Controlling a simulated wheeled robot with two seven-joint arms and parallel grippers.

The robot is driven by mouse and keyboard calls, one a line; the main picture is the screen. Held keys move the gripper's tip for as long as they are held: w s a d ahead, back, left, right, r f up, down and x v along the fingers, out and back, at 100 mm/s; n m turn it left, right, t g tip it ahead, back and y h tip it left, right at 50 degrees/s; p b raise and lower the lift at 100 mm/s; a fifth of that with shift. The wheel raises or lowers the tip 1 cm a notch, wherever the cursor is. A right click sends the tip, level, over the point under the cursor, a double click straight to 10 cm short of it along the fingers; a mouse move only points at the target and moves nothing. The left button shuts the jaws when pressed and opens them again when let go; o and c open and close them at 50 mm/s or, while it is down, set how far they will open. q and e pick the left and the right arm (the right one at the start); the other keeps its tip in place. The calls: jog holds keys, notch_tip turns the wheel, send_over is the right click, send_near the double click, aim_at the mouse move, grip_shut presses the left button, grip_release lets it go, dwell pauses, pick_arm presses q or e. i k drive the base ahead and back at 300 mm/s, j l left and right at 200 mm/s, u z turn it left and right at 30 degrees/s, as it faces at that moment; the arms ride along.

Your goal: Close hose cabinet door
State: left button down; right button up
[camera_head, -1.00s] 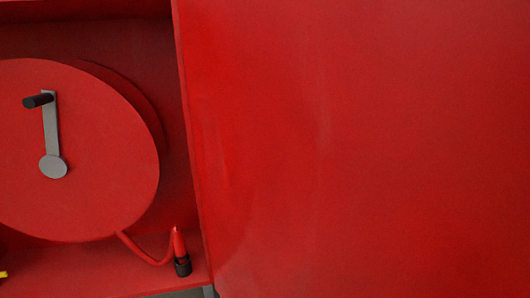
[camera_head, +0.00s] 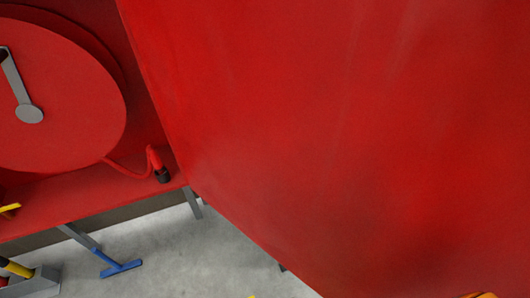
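The red hose cabinet door (camera_head: 330,130) stands open and fills the right and middle of the head view, close to the camera. The open cabinet (camera_head: 100,188) is at the left. In it is a red hose reel (camera_head: 70,110) with a grey crank (camera_head: 18,85). A short red hose runs from the reel to a nozzle with a black tip (camera_head: 161,173) near the cabinet's lower right corner.
Below the cabinet are a grey leg (camera_head: 193,203) and a blue T-shaped piece (camera_head: 121,268) on a grey bar. A grey block with a yellow and black part (camera_head: 32,283) is at the lower left. Bare concrete floor (camera_head: 210,255) shows under the door.

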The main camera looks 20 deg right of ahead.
aim_at(370, 148)
jog(key=k+l+u, duration=0.3)
jog(key=l, duration=0.2)
jog(key=k+l+u, duration=0.2)
jog(key=l+u, duration=0.15)
jog(key=k+l+u, duration=0.3)
jog(key=l, duration=0.2)
jog(key=i+l+u, duration=0.15)
jog(key=l+u, duration=0.25)
jog(key=l, duration=0.35)
jog(key=i+l+u, duration=0.1)
jog(key=l+u, duration=0.3)
jog(key=l, duration=0.35)
